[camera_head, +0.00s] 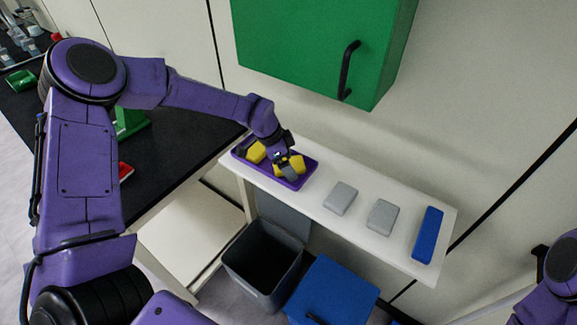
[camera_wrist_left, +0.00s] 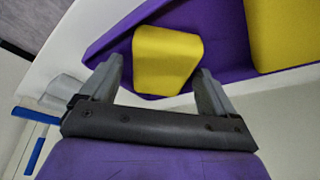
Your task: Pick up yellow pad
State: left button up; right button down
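A purple tray (camera_head: 240,149) on the white shelf holds two yellow pads. One yellow pad (camera_head: 255,152) lies in the tray's left part and also shows at the upper right of the left wrist view (camera_wrist_left: 284,36). The other yellow pad (camera_head: 297,166) is partly hidden by my left gripper (camera_head: 285,169). In the left wrist view this pad (camera_wrist_left: 165,58) lies between and just beyond the open fingertips (camera_wrist_left: 158,72). I see a gap on its left side; contact on the right cannot be told. My right gripper is not in view.
Two grey pads (camera_head: 340,198) (camera_head: 382,217) and a blue block (camera_head: 427,235) lie on the white shelf (camera_head: 318,205) right of the tray. A green cabinet (camera_head: 310,45) hangs above. A dark open bin (camera_head: 262,265) and a blue box (camera_head: 333,290) stand below.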

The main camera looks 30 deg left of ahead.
pick_arm(q)
jog(key=c, duration=1)
jog(key=shift+o, duration=0.2)
jog(key=shift+r+p, duration=0.45)
jog(key=shift+p, duration=0.1)
jog(key=shift+w+r+b, duration=0.1)
jog(key=shift+r+b, duration=0.15)
jog(key=shift+b, duration=0.1)
jog(key=s+d+r+b, duration=0.2)
jog(key=s+d+r, duration=0.3)
jog(key=s+r, duration=0.7)
jog(key=shift+s+d, duration=0.2)
jog(key=shift+s, duration=0.35)
jog(key=shift+r+b, duration=0.1)
jog(key=shift+b, duration=0.2)
